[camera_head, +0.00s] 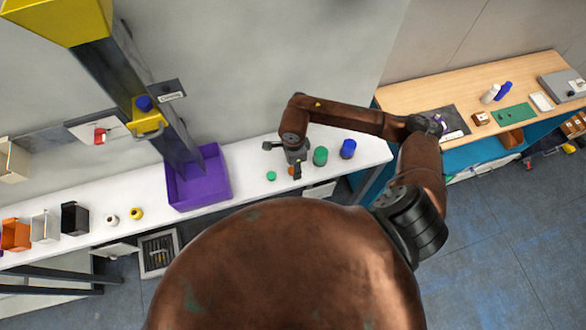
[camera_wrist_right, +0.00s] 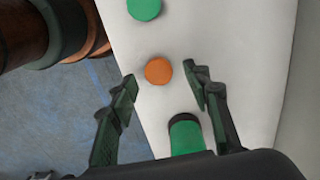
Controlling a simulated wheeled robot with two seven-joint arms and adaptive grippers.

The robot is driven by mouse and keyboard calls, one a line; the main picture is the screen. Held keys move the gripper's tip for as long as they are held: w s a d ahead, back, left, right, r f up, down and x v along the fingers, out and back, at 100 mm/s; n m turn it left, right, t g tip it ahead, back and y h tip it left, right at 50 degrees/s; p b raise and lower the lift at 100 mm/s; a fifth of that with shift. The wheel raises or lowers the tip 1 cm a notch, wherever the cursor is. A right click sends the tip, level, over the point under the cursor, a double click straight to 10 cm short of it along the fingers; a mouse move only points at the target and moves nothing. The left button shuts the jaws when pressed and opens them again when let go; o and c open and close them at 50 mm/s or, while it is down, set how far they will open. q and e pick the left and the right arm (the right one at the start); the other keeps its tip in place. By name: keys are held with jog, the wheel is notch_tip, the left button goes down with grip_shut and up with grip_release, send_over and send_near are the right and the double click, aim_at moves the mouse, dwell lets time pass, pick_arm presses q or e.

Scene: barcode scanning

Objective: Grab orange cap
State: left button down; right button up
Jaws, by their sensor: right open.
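The orange cap (camera_wrist_right: 158,71) lies on the white shelf (camera_wrist_right: 215,35) in the right wrist view, just beyond and between the two fingertips. In the head view the orange cap (camera_head: 292,170) shows as a small patch beneath my right gripper (camera_head: 291,158), partly covered by it. My right gripper is open and empty, with its fingers (camera_wrist_right: 161,88) on either side and no contact with the cap visible. My left gripper is not in view.
A green cap (camera_head: 271,176) lies left of the gripper. A green container (camera_head: 320,156) and a blue one (camera_head: 348,149) stand to its right. The green container (camera_wrist_right: 186,136) sits between my fingers' bases in the wrist view. A purple bin (camera_head: 226,178) is further left.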

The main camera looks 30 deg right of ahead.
jog(key=shift+f, duration=0.75)
jog(key=shift+c, duration=0.3)
jog(key=c, duration=0.8)
